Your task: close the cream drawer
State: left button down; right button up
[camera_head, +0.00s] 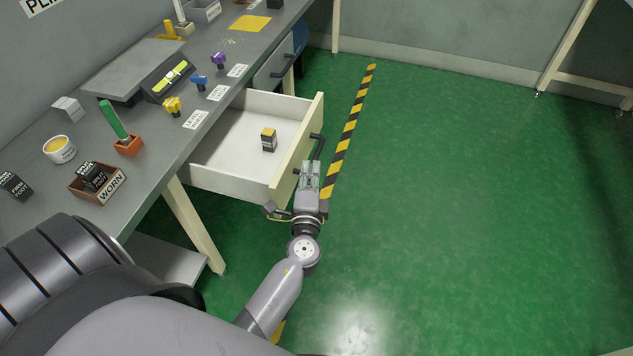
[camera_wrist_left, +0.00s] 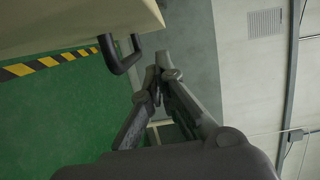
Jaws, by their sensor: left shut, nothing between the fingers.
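The cream drawer (camera_head: 297,150) stands pulled out from under the grey workbench, with a small dark box with a yellow top (camera_head: 268,140) inside it. Its dark handle (camera_head: 318,146) is on the cream front, and the handle also shows in the left wrist view (camera_wrist_left: 121,56). My left gripper (camera_head: 311,168) is shut and empty, at the outer side of the drawer front, close to the handle. In the left wrist view its fingertips (camera_wrist_left: 155,75) are together beside the handle; I cannot tell whether they touch the drawer front. My right gripper is not in view.
A grey-fronted drawer with a dark handle (camera_head: 274,66) is beyond the cream one. The workbench (camera_head: 150,150) holds a brown "WORN" box (camera_head: 97,184), a green-handled tool (camera_head: 114,120) and coloured knobs. Green floor right of the drawer is clear, with a striped line (camera_head: 350,130).

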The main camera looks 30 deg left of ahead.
aim_at(296, 168)
pick_arm(q)
jog(key=shift+s+a, duration=0.15)
jog(key=shift+a, duration=0.45)
jog(key=shift+s+a, duration=0.15)
jog(key=shift+a, duration=0.4)
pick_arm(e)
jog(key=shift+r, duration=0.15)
